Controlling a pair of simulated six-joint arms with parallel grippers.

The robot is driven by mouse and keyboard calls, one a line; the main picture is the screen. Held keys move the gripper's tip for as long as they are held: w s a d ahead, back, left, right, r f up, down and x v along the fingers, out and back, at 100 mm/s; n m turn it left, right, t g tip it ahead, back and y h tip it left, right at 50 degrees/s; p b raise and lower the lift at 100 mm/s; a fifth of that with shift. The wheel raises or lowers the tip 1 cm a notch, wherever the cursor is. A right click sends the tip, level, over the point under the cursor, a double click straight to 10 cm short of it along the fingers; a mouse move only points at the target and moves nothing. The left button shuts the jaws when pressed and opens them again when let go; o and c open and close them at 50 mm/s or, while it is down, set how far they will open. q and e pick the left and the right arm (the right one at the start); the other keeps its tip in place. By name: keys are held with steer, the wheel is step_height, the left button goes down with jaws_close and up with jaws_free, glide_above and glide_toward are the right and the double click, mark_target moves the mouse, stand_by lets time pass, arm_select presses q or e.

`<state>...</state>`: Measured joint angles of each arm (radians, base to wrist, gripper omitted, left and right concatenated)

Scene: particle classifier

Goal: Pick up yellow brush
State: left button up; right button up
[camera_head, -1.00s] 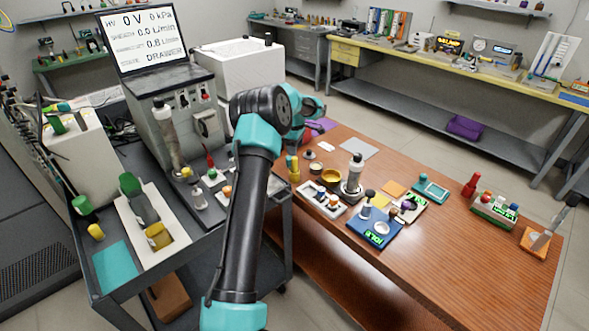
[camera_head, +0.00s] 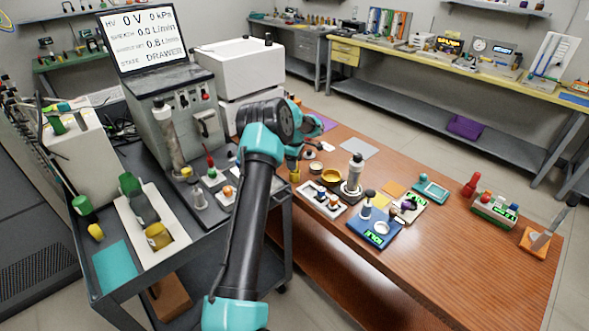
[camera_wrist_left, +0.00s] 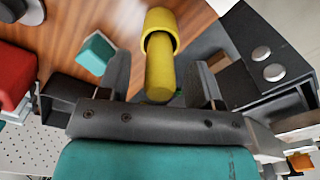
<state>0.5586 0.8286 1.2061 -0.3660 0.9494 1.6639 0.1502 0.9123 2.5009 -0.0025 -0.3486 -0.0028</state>
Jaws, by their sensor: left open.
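The yellow brush (camera_wrist_left: 160,62) shows in the left wrist view as a yellow handle with a wider collar, lying between my gripper's fingers. In the head view a small yellow part of it (camera_head: 294,176) shows at the left edge of the wooden table, mostly covered by my arm. My left gripper (camera_wrist_left: 158,72) is open, with one finger on each side of the brush; I cannot tell whether either finger touches it. In the head view the left gripper (camera_head: 298,158) is just above the brush, partly hidden by the wrist. My right gripper is not in view.
A white tray of small parts (camera_head: 324,200), a gold dish (camera_head: 331,177) and a grey-white bottle on a round base (camera_head: 355,172) stand close to the right. A blue plate (camera_head: 374,228) lies nearer the front. The cart with the instrument (camera_head: 182,120) is on the left.

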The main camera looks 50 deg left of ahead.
arm_select(q)
steer(key=shift+f, duration=0.65)
steer(key=shift+c, duration=0.3)
steer(key=c, duration=0.9)
steer(key=shift+c, duration=0.2)
step_height(320, 180, up, 10)
